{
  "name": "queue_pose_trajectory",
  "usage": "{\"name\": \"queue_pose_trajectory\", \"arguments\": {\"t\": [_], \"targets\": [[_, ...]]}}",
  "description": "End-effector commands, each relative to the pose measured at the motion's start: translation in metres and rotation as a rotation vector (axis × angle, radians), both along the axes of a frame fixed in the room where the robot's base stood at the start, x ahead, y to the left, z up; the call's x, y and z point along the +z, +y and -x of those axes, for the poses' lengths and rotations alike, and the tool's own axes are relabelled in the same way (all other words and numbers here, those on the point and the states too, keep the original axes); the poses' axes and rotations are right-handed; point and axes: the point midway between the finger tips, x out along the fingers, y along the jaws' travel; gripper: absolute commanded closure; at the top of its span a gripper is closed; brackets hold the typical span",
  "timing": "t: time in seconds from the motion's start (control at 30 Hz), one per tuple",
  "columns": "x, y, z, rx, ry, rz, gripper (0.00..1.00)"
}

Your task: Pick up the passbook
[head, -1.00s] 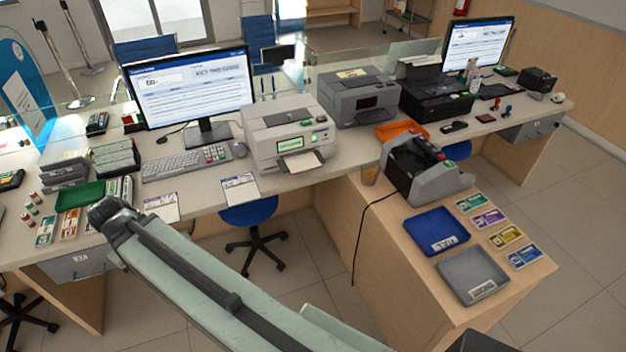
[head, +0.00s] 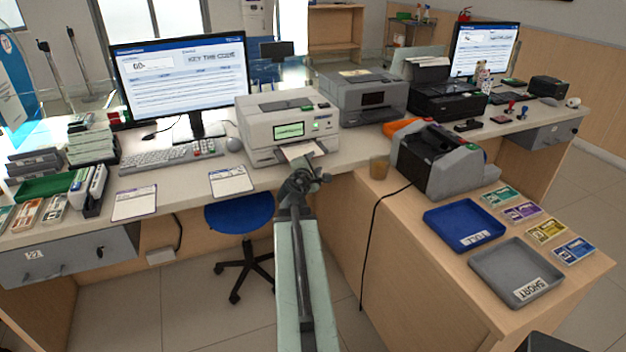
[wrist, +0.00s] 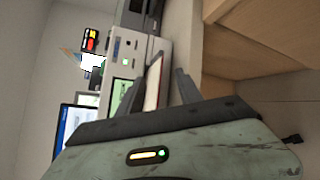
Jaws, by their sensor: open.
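The passbook (head: 300,149) shows as a pale, flat booklet sticking out of the front slot of the white printer (head: 262,131). In the wrist view the passbook (wrist: 153,84) is a pale strip with a reddish edge, lying between my two dark fingers. My gripper (head: 307,172) is just in front of the printer and looks small and end-on in the head view. In the wrist view my gripper (wrist: 158,88) is open, with a finger on each side of the passbook. I cannot tell whether either finger touches it.
A monitor (head: 182,75) and keyboard (head: 168,155) stand left of the printer. A blue stool (head: 240,212) stands below the counter's front edge.

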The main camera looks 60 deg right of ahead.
Motion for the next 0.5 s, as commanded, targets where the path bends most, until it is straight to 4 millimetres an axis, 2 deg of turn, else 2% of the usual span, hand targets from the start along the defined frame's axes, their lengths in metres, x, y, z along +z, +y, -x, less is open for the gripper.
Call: {"name": "queue_pose_trajectory", "arguments": {"t": [0.37,0.5], "targets": [[0.001,-0.003,0.0,0.003,0.006,0.006,0.58],[-0.001,-0.012,-0.004,0.003,0.006,0.006,0.58]]}}
